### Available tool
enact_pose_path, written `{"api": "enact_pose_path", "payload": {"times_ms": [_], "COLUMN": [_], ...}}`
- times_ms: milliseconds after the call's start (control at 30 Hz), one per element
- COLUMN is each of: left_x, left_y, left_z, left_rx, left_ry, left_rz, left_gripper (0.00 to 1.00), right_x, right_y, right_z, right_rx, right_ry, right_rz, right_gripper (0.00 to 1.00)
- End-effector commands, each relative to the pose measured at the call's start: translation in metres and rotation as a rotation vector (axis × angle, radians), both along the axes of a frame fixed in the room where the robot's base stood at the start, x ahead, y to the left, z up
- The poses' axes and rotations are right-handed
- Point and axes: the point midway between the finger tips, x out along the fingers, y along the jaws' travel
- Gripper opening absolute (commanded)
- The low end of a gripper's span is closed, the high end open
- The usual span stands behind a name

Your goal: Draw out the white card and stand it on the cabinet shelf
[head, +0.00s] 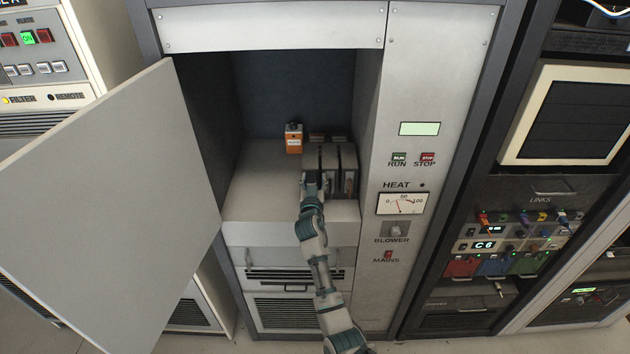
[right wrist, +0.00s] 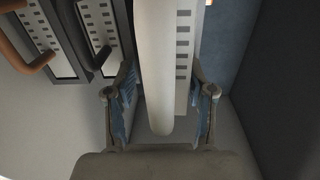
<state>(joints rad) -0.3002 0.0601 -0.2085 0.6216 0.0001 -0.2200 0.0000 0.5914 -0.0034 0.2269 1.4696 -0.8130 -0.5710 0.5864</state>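The rack of cards (head: 331,158) stands inside the open cabinet. The white card, with its pale rounded handle (right wrist: 160,75), fills the middle of the right wrist view and sits at the rack's left end in the head view. My right gripper (head: 311,184) is at its front. In the right wrist view its fingers (right wrist: 163,92) are apart, one on each side of the handle, with narrow gaps showing. The handle hides part of the card's slotted face (right wrist: 183,70). The cabinet shelf (head: 258,195) is pale and flat. My left gripper is not in view.
An orange box (head: 293,139) stands on the shelf left of the rack. Black-handled (right wrist: 98,40) and brown-handled (right wrist: 38,62) cards are beside the white one. The cabinet door (head: 110,210) hangs open at the left. The shelf left of the rack is largely clear.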

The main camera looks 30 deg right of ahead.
Motion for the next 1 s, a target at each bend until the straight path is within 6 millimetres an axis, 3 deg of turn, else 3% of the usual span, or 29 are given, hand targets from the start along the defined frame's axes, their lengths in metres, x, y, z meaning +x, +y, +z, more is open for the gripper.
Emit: {"api": "enact_pose_path", "payload": {"times_ms": [33, 167, 433, 767, 1000], "left_x": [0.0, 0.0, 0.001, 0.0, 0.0], "left_y": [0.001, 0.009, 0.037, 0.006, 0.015], "left_z": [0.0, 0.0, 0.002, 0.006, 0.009], "left_rx": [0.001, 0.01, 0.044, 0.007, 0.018], "left_ry": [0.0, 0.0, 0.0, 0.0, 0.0], "left_rz": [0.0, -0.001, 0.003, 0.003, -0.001], "left_gripper": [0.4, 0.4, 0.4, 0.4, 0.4], "right_x": [-0.001, -0.001, -0.001, -0.011, -0.018], "right_y": [0.002, 0.005, 0.001, 0.008, 0.011], "right_z": [-0.001, 0.001, 0.002, 0.004, 0.005], "right_rx": [0.0, -0.002, 0.002, -0.002, -0.003], "right_ry": [0.004, 0.002, -0.005, -0.006, -0.008], "right_rz": [-0.004, -0.004, 0.005, 0.001, 0.001], "right_gripper": [0.3, 0.0, 0.0, 0.0, 0.0]}}
